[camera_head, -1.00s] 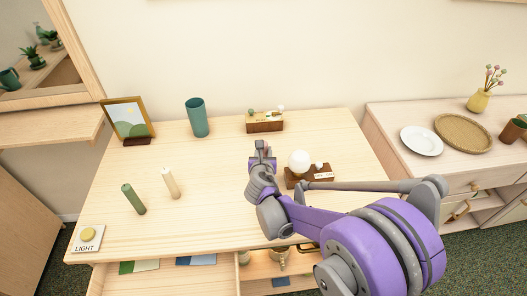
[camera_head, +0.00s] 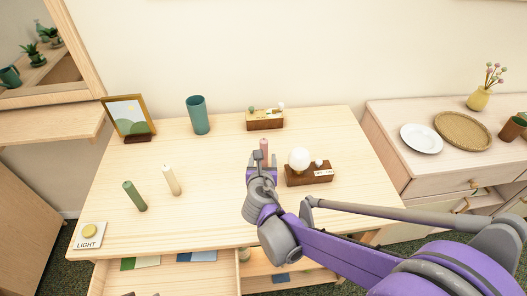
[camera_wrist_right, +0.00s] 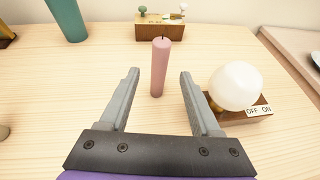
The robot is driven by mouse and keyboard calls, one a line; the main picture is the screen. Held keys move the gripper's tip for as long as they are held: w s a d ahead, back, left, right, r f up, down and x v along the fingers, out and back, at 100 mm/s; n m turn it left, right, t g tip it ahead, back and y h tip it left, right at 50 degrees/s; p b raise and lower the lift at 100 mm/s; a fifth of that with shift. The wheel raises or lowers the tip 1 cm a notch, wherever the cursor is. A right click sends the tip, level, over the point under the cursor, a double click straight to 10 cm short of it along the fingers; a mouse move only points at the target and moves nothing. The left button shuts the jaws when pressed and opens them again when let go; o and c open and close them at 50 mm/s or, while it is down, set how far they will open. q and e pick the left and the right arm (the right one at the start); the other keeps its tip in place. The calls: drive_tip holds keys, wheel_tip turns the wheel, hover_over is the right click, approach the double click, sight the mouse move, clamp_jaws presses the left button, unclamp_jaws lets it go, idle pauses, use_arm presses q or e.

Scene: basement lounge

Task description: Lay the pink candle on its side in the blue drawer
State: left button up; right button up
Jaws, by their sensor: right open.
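The pink candle (camera_head: 264,146) stands upright on the wooden desk, and in the right wrist view (camera_wrist_right: 160,68) it shows between and just beyond the fingertips. My right gripper (camera_head: 262,162) is open and low over the desk, with a finger on either side of the candle's line; no contact shows. An open drawer (camera_head: 165,278) under the desk's front left holds green, pale and blue sheets. I cannot tell which drawer is the blue one. My left gripper is not in view.
A lamp base with a white globe (camera_head: 299,159) stands close right of the gripper. A teal cup (camera_head: 198,115) and a wooden box (camera_head: 265,120) are behind. The desk's front middle is clear.

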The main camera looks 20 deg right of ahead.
drive_tip(key=s+a+f+m+g+y, duration=0.2)
drive_tip(key=s+m+g+y, duration=0.1)
drive_tip(key=s+m, duration=0.9)
drive_tip(key=s+a+f+m+g+y, duration=0.2)
drive_tip(key=s+m, duration=1)
drive_tip(key=m, duration=0.7)
drive_tip(key=shift+s+a+f+g+y, duration=0.25)
drive_tip(key=shift+s+f+g+y, duration=0.2)
drive_tip(key=shift+g, duration=0.65)
drive_tip(key=shift+w, duration=0.1)
